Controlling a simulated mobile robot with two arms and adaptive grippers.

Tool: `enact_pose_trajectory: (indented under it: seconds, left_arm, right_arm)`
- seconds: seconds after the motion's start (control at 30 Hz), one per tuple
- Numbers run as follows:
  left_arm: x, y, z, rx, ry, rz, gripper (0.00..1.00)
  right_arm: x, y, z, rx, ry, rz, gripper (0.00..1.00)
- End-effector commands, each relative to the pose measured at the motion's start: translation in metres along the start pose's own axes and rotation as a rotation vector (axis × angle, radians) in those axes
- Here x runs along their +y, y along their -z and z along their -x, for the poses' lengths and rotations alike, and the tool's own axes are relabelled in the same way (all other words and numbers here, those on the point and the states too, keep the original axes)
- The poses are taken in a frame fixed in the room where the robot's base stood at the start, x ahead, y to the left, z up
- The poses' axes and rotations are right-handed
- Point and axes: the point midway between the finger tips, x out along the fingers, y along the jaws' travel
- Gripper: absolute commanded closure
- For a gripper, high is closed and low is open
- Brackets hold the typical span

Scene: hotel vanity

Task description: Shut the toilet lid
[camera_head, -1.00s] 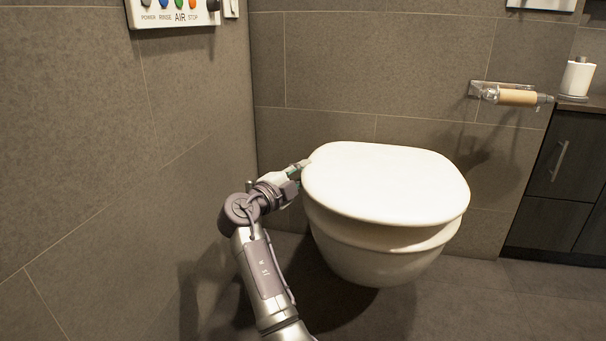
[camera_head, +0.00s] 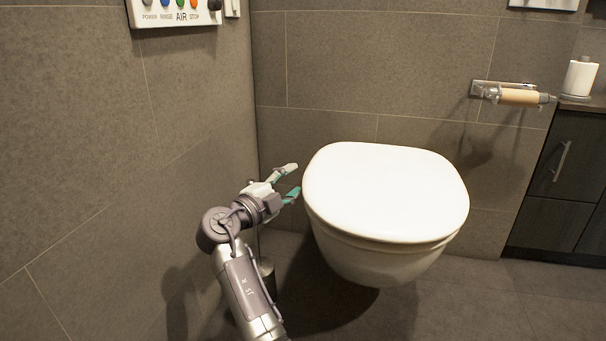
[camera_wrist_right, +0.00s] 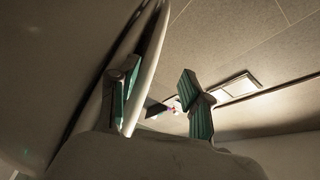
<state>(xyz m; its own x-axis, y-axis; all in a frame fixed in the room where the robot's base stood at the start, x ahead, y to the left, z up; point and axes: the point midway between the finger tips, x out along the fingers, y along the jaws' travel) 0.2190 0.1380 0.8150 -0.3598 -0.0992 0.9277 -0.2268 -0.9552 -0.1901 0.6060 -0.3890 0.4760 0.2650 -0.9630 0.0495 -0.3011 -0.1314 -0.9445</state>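The white toilet (camera_head: 370,262) hangs on the back wall. Its lid (camera_head: 385,190) lies down flat over the bowl, with only a thin seam along the front rim. My right gripper (camera_head: 291,181) is just left of the lid's edge, open and empty, apart from the lid in this view. In the right wrist view its two green-padded fingers (camera_wrist_right: 160,98) are spread, one close beside the toilet's pale rim (camera_wrist_right: 152,60). Whether that finger touches the rim I cannot tell. My left gripper is not in view.
A tiled wall stands close on the left, with a button panel (camera_head: 178,14) high up. A paper roll holder (camera_head: 518,97) is on the back wall. A dark cabinet (camera_head: 560,185) stands at the right. A metal cylinder (camera_head: 266,278) is partly hidden behind my arm.

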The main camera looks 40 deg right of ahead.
Motion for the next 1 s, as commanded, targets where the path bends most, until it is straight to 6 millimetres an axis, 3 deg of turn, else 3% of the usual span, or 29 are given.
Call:
enact_pose_trajectory:
  seconds: [0.1, 0.33, 1.0]
  left_arm:
    - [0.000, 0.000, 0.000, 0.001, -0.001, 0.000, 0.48]
    - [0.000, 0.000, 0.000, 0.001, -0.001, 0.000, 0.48]
    - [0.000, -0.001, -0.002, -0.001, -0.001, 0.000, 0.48]
  right_arm:
    - [-0.002, 0.000, 0.027, -0.003, 0.004, -0.003, 0.55]
    - [-0.002, 0.001, 0.058, 0.000, 0.003, -0.002, 0.55]
    - [-0.004, 0.002, 0.064, 0.000, 0.003, -0.002, 0.55]
